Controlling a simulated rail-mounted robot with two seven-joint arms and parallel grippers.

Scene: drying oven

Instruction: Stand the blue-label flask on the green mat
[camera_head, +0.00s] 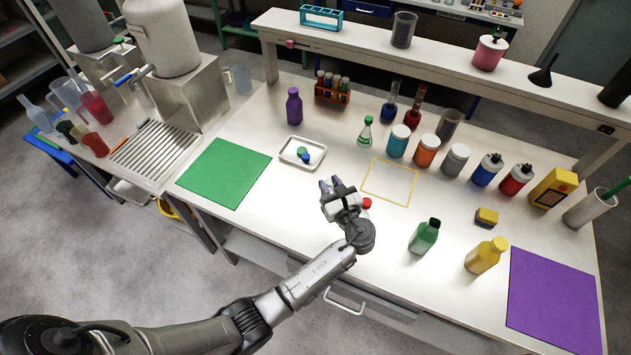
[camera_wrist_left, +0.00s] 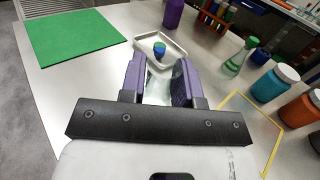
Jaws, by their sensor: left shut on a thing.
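The green mat (camera_head: 226,173) lies flat and bare at the left end of the bench; it also shows in the left wrist view (camera_wrist_left: 73,37). My left gripper (camera_head: 331,184) is above the middle of the bench, to the right of the mat and left of the yellow outlined square. Its purple fingers are shut on a clear glass thing (camera_wrist_left: 158,84), which seems to be the blue-label flask. It is largely hidden by the gripper, and I see no label. A green-stoppered flask (camera_head: 366,132) stands behind the square. My right gripper is not in view.
A white tray (camera_head: 289,159) with small green and blue pieces sits between the mat and gripper. A purple bottle (camera_head: 294,107) stands behind it. A red-topped item (camera_head: 367,203) shows beside my gripper. Jars and bottles fill the right side.

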